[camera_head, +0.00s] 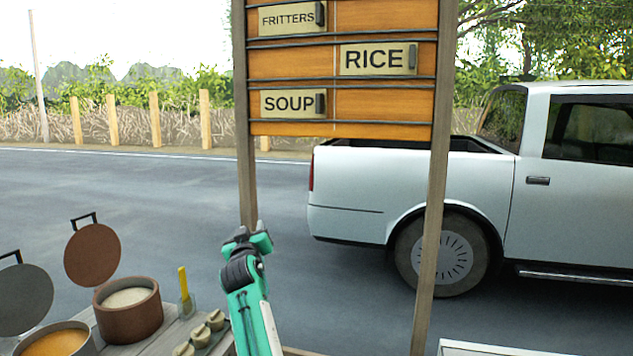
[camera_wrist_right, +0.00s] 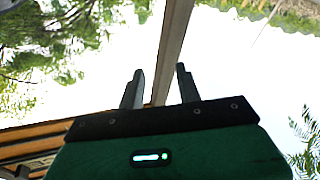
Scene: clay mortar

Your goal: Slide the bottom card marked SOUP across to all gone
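The SOUP card (camera_head: 287,103) is a tan card with a dark tab at its right end. It sits in the left half of the bottom row of the orange wooden board (camera_head: 384,111). The right half of that row is bare. My right gripper (camera_head: 250,230) is below the board near the left post, apart from the card. In the right wrist view its two dark fingers stand apart with nothing held between them (camera_wrist_right: 160,72); a post shows behind them. The card cannot be made out there. My left gripper is out of view.
The RICE card (camera_head: 378,60) is in the right half, one row up; the FRITTERS card (camera_head: 287,19) is at left above. Wooden posts (camera_head: 431,220) flank the board. Pots (camera_head: 130,314) stand at lower left. A white pickup (camera_head: 400,185) is behind.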

